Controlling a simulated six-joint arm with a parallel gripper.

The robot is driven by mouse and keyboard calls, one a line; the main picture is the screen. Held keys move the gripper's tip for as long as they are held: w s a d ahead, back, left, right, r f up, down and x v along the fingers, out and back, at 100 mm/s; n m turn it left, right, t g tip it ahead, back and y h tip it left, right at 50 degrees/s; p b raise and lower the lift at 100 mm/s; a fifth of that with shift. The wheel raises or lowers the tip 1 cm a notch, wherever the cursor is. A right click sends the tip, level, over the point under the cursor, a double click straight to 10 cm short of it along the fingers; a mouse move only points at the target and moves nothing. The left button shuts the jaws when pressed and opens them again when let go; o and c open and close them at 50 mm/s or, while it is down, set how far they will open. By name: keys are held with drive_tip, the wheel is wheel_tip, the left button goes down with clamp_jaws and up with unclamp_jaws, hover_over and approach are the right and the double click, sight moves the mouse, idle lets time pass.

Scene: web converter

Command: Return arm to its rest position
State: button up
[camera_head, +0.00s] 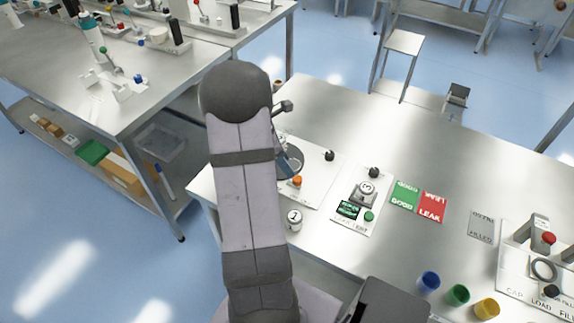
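My arm rises through the middle of the view, with its thick grey link and dark rounded elbow in front. A small dark fitting shows just right of the elbow. A white jar labelled 1 (294,219) stands on the steel bench (420,135) right beside the arm link. A similar piece labelled 3 (364,192) sits on a white test station (349,216) with a small green-lit display.
A white station plate (321,182) with an orange knob lies partly behind my arm. Green (405,194) and red (432,207) mats and a grey mat (481,225) lie right of it. Blue (428,282), green (457,294) and yellow (486,307) cups stand near a capping station (513,272).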

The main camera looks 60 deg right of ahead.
idle(0.4)
drive_tip(key=a+f+m+y, duration=0.1)
drive_tip(key=a+m, duration=0.2)
drive_tip(key=m, duration=0.1)
drive_tip(key=s+a+f+m+y, duration=0.1)
drive_tip(key=a+f+m, duration=0.1)
drive_tip(key=m, duration=0.3)
drive_tip(key=s+a+f+m+y, duration=0.1)
drive_tip(key=a+m, duration=0.3)
drive_tip(key=a, duration=0.1)
drive_tip(key=shift+s+f, duration=0.15)
drive_tip(key=shift+f, duration=0.25)
drive_tip(key=w+a+r+n+t, duration=0.1)
drive_tip(key=w+a+r, duration=0.15)
drive_tip(key=a, duration=0.75)
drive_tip(key=w+a+r+n+t, duration=0.1)
drive_tip(key=a+r+n, duration=0.15)
drive_tip(key=a, duration=0.75)
drive_tip(key=w+a+r+n+t, duration=0.1)
drive_tip(key=a+r, duration=0.2)
drive_tip(key=a, duration=0.8)
wheel_tip(320, 180, down, 20)
drive_tip(key=b, duration=2)
drive_tip(key=shift+w+d, duration=0.2)
drive_tip(key=shift+d, duration=0.1)
drive_tip(key=shift+f+m, duration=0.1)
drive_tip(key=shift+m, duration=0.15)
